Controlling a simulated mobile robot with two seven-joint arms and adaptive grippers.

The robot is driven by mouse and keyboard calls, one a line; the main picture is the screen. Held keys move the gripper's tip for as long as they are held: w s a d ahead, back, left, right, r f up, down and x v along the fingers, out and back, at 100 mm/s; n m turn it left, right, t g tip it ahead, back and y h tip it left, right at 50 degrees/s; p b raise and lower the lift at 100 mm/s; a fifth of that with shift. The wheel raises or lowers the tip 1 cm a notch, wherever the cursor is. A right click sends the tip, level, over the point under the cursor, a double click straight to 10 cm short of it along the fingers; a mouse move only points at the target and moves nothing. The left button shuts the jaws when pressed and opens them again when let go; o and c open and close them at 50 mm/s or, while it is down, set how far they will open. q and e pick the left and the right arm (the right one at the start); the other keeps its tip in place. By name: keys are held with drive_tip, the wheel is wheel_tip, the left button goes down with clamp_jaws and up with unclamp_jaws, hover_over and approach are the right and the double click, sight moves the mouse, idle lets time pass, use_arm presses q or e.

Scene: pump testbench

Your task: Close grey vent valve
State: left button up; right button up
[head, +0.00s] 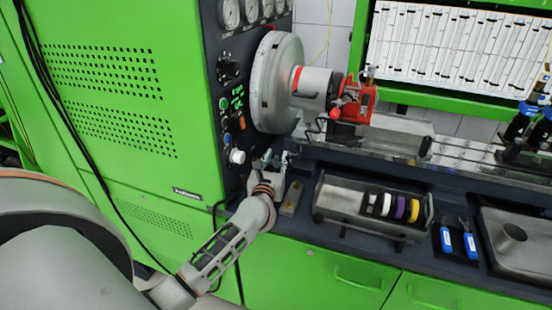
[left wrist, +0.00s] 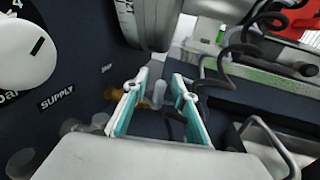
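The vent valve shows in the left wrist view as a brass body (left wrist: 118,93) on the dark panel with a small grey handle (left wrist: 159,93) beside it. My left gripper (left wrist: 158,88) is open, its two teal-lined fingers apart on either side of the grey handle. I cannot tell whether either finger touches it. In the head view my left gripper (head: 277,158) is low in front of the dark panel, beside the bench's left end; the valve is too small or hidden to make out there. My right gripper is not in view.
A large round flange (head: 276,82) with the red pump (head: 353,103) sits above my left gripper. A white supply knob (left wrist: 27,55) is on the panel to its left. A dark hose (left wrist: 210,68) runs close by on the right. A tool rack (head: 345,204) stands right on the bench.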

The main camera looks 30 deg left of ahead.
use_arm(q)
drive_tip(key=shift+s+d, duration=0.15)
drive_tip(key=v, duration=1.1)
drive_tip(key=shift+s, duration=0.35)
